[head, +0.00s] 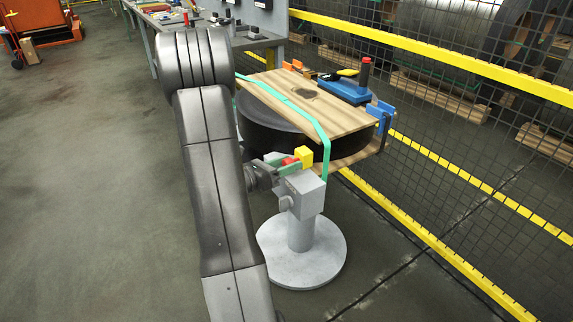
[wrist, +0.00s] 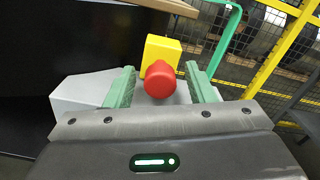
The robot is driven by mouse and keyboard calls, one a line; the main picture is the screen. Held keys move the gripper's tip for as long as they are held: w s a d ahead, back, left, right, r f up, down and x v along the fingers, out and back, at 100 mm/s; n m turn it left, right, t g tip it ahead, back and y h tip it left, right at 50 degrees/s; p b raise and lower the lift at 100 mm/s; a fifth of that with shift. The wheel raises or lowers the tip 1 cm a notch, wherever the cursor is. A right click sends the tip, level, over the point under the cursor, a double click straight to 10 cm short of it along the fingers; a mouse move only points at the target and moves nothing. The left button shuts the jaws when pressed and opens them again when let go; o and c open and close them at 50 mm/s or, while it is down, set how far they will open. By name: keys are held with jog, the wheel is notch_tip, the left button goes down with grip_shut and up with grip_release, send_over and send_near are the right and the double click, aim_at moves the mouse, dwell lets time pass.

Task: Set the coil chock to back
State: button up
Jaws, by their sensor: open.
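A control with a red ball knob (wrist: 160,80) and a yellow block (wrist: 163,50) sits at a grey box in the wrist view. In the head view the yellow block (head: 303,155) is above the grey box (head: 305,193) of a round-based pedestal. No label shows, so I cannot tell which position it is in. My gripper (wrist: 160,72) is open, its green fingers on either side of the red knob with visible gaps. In the head view my gripper (head: 283,162) is at the pedestal top, partly hidden by my arm.
A black coil (head: 262,130) lies behind the pedestal under a wooden board (head: 300,98) with a green strap (head: 315,125). A mesh fence with yellow rails (head: 450,53) bounds the right.

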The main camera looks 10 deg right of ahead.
aim_at(294, 185)
grip_shut()
jog(key=shift+s+d+b, duration=0.15)
jog(key=shift+s+d, duration=0.15)
jog(key=shift+s, duration=0.55)
jog(key=shift+s+d+b, duration=0.1)
jog(key=shift+s+d, duration=0.25)
jog(key=shift+s, duration=0.45)
jog(key=shift+s+d+b, duration=0.15)
jog(key=shift+s+d, duration=0.15)
jog(key=shift+s, duration=0.55)
grip_release()
jog(key=shift+s, duration=0.15)
jog(key=shift+a, duration=0.5)
jog(key=v, duration=1.2)
jog(key=shift+s+a+p, duration=0.25)
jog(key=shift+a+p, duration=0.05)
jog(key=shift+p, duration=0.1)
